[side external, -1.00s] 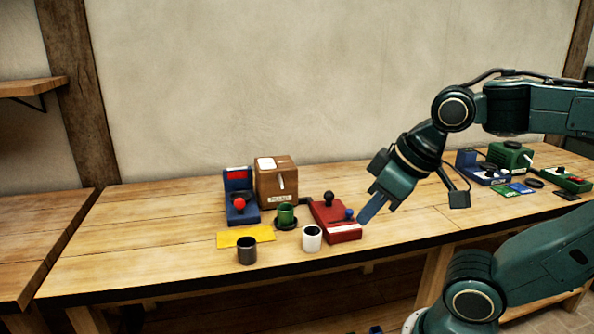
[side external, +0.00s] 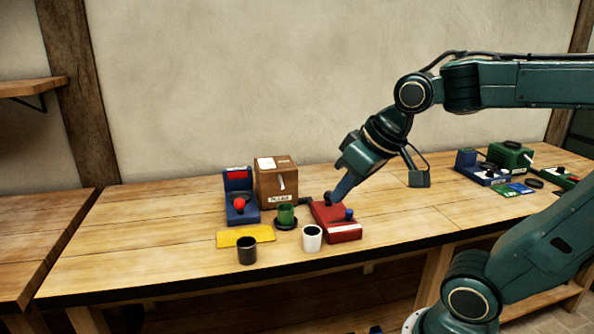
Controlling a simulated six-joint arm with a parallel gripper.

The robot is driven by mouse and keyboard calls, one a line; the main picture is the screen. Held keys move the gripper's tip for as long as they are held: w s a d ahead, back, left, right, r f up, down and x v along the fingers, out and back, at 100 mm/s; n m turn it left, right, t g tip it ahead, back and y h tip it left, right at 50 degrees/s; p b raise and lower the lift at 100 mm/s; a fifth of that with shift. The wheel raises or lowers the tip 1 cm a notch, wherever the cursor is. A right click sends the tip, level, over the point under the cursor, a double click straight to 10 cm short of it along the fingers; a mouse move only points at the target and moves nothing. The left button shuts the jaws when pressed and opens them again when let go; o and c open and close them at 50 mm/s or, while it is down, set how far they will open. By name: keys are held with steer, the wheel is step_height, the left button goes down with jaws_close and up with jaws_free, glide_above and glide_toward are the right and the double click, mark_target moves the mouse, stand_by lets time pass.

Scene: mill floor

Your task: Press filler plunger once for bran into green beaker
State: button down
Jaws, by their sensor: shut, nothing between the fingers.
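A green beaker (side external: 286,213) stands upright on a small dark round base in front of a labelled wooden box (side external: 277,182). Just right of it is a red unit (side external: 340,232) with a blue knob (side external: 349,214) near its front and a black knob near its back. My gripper (side external: 337,197) is shut and empty, pointing down and left. Its tips are at the black knob and mostly hide it. I cannot tell whether they touch it or whether the knob is pressed down. No label marks which part is the filler plunger, and the beaker's contents are not visible.
A blue unit (side external: 240,212) with a red ball knob stands left of the box. A yellow mat (side external: 246,236), a black cup (side external: 247,250) and a white cup (side external: 311,238) are in front. Other devices, including a green one (side external: 510,156), sit far right.

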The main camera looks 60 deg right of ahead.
steer(key=w+d+f+m+t, duration=0.15)
steer(key=w+d+m, duration=0.35)
steer(key=w+d, duration=1)
steer(key=w+d+f+m, duration=0.1)
steer(key=d+f+m, duration=0.1)
steer(key=d, duration=0.8)
steer(key=w+d+f+m+t+h, duration=0.1)
steer(key=d+f, duration=0.4)
steer(key=d, duration=0.5)
steer(key=shift+m, duration=0.7)
steer(key=shift+f+t, duration=0.2)
steer(key=shift+t, duration=0.05)
steer(key=shift+f, duration=4.3)
